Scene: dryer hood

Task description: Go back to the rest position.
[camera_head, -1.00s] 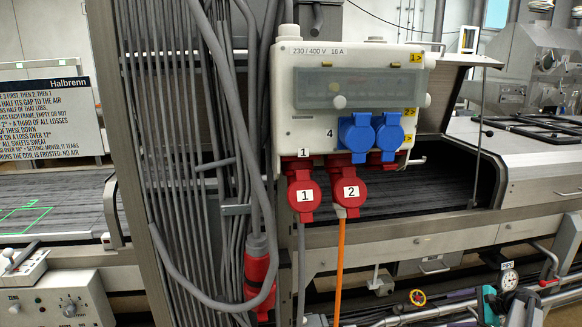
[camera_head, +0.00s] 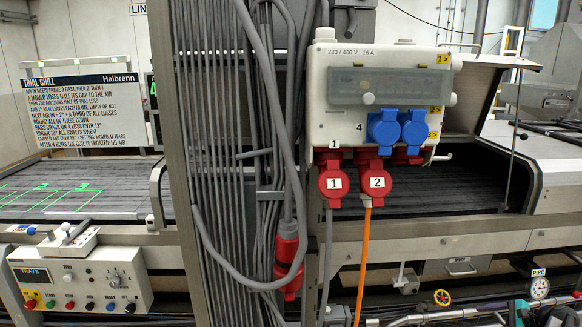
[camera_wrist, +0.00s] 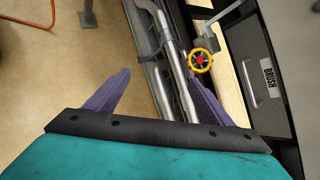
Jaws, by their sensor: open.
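My gripper (camera_wrist: 158,77) shows in the wrist view as two purple fingers spread apart, with nothing between them. It points down over the tan floor (camera_wrist: 75,60) and the metal pipes (camera_wrist: 165,60) along the machine's base. In the head view, a teal part of my arm shows at the bottom right edge; the fingers are not clear there.
A socket box (camera_head: 385,95) with red and blue plugs hangs on the cable-covered post (camera_head: 225,150). An orange cable (camera_head: 363,260) drops from it. A control box (camera_head: 80,280) stands at left.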

